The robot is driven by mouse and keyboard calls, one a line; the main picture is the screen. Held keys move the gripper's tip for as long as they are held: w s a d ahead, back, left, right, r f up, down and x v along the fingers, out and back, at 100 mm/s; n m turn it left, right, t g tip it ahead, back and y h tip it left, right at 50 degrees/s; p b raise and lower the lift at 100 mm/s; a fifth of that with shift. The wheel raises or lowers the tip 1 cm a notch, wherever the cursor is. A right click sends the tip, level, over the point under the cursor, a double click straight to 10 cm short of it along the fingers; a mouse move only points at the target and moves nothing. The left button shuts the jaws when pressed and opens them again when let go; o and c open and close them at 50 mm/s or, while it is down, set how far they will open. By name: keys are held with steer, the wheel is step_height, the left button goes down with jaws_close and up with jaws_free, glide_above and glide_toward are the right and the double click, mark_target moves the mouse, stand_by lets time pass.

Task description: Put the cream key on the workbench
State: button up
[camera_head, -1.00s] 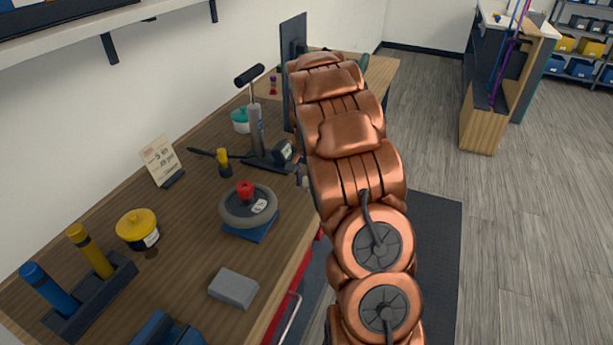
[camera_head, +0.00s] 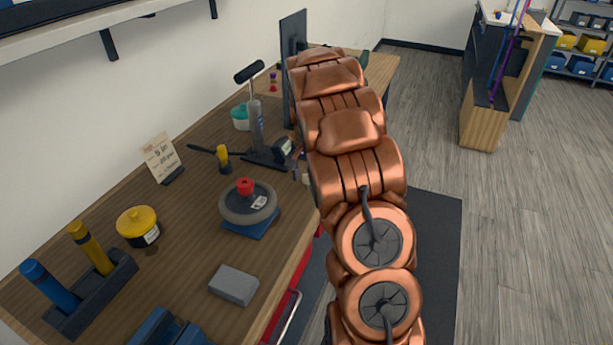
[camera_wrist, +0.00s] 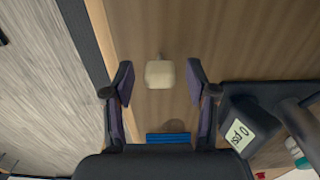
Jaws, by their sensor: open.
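The cream key (camera_wrist: 160,73) shows in the wrist view as a small, pale, rounded block with a short narrow tip. It appears to lie on the wooden workbench top (camera_wrist: 155,35), which also shows in the head view (camera_head: 190,255). My gripper (camera_wrist: 160,84) is open, with one dark finger on each side of the key and a visible gap to both. The height of the fingers above the wood is hard to judge. In the head view my copper arm hides most of the gripper and I cannot make out the key clearly.
A floor pump with a gauge (camera_wrist: 240,133) stands close right of my gripper in the wrist view. The bench edge (camera_wrist: 95,40) is at the left. A wheel (camera_head: 248,204), grey block (camera_head: 233,285), yellow pot (camera_head: 138,226) and card (camera_head: 161,156) stand along the bench.

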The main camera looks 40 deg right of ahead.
mark_target(307, 175)
step_height(307, 175, up, 11)
steer(key=b, duration=0.3)
steer(key=s+a+r+n, duration=0.2)
steer(key=s+a+r, duration=0.1)
steer(key=s+a, duration=0.4)
steer(key=s+a+f+n, duration=0.2)
steer(key=s+a, duration=0.4)
steer(key=s, duration=0.3)
steer(key=s+a+f+n+g, duration=0.1)
steer(key=s+a+f+n, duration=0.1)
steer(key=s+a+n, duration=0.2)
steer(key=s+a+f+n, duration=0.2)
steer(key=s+a+n, duration=0.2)
steer(key=s+a, duration=0.5)
steer(key=s, duration=0.7)
steer(key=shift+a+f+g, duration=0.2)
steer(key=shift+a+g, duration=0.05)
steer(key=shift+g, duration=0.15)
